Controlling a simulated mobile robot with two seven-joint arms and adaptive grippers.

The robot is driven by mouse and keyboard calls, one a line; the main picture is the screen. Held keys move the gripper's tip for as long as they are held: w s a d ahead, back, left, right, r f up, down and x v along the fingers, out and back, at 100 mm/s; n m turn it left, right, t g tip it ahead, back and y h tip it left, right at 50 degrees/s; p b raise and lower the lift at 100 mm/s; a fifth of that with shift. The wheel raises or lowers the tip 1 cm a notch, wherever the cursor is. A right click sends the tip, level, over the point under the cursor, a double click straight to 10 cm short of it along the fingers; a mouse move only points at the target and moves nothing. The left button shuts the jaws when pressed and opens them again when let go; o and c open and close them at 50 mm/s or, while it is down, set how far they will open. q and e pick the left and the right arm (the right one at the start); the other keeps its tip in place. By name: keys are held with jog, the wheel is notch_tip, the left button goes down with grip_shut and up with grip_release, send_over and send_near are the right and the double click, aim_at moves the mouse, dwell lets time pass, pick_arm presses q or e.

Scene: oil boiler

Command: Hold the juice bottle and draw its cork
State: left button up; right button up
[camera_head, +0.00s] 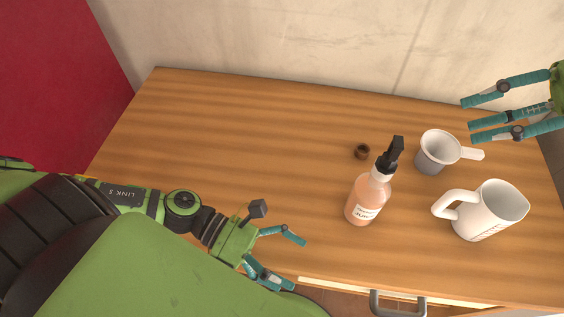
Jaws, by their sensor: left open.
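The juice bottle (367,200) stands on the wooden table, right of the middle. It is clear with pinkish-orange juice and a white label. My right gripper (467,120) is at the upper right, above the table's far right part. Its fingers are spread with nothing between them, and it is apart from the bottle.
A white mug (485,211) stands right of the bottle. A grey-white cup with a handle (434,154) is behind it. A small dark brown round piece (362,151) lies behind the bottle. The table's left half (240,140) is clear. A drawer handle (398,303) shows at the front.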

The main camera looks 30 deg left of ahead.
aim_at(370, 193)
pick_arm(q)
jog(key=w+r+t, duration=0.1)
jog(key=w, duration=0.1)
jog(key=w+d+r+n+t, duration=0.1)
jog(key=w, duration=0.1)
jog(key=w+d+r+t+h, duration=0.1)
jog(key=w, duration=0.2)
jog(key=shift+w+d+r+t, duration=0.1)
jog(key=shift+d+r+t, duration=0.15)
jog(key=shift+r+t, duration=0.15)
jog(key=w+r+m+t+y, duration=0.1)
jog(key=w+r+m+t, duration=0.5)
jog(key=w, duration=0.4)
jog(key=shift+m+g, duration=0.4)
jog(key=f, duration=0.8)
jog(key=shift+w+d+f, duration=0.1)
jog(key=shift+w+f, duration=0.15)
jog(key=x, duration=0.6)
jog(key=shift+w+d+f, duration=0.15)
jog(key=shift+d+f, duration=0.05)
jog(key=shift+d, duration=0.05)
jog(key=shift+w+d, duration=0.2)
jog(key=shift+d, duration=0.2)
jog(key=c, duration=1.2)
